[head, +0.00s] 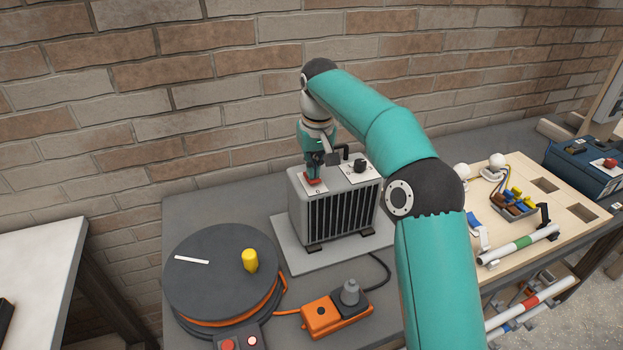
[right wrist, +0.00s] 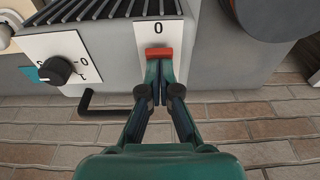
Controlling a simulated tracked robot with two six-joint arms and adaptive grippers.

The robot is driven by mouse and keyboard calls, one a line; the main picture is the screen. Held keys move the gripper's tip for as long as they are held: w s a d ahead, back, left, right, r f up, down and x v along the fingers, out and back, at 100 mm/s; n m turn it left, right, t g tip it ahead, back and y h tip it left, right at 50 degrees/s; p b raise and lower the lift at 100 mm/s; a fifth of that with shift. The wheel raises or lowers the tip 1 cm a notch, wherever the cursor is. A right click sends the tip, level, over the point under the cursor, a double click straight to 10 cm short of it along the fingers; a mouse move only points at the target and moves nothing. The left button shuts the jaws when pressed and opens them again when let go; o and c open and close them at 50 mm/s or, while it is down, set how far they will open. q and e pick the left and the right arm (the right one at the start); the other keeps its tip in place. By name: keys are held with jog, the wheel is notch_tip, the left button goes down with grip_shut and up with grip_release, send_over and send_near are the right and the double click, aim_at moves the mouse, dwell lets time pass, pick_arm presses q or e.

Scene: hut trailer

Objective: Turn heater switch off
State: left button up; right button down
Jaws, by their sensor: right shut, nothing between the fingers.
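The heater (head: 335,213) is a grey ribbed box on a light base plate on the workbench. Its red switch (head: 313,181) sits on a white plate on top; the right wrist view shows it as a red bar (right wrist: 159,53) below a printed "0". My right gripper (head: 314,172) points down at the switch from above. In the right wrist view its fingertips (right wrist: 159,70) are together, with nothing between them, at the near edge of the red bar. They look to be touching it or very close. The switch's tilt is hard to tell. My left gripper is not in view.
A black knob (head: 360,166) on a second plate and a bent black handle (right wrist: 88,103) are beside the switch. A cable reel (head: 205,262) and an orange socket (head: 322,318) stand in front. A wooden wiring board (head: 563,216) lies right. A brick wall stands close behind.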

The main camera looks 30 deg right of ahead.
jog(key=shift+f, duration=0.25)
jog(key=shift+r, duration=0.1)
notch_tip(320, 180, up, 2)
jog(key=p, duration=0.2)
jog(key=shift+r+p, duration=0.25)
jog(key=shift+p, duration=0.1)
jog(key=shift+r+p, duration=0.8)
jog(key=shift+r, duration=1.4)
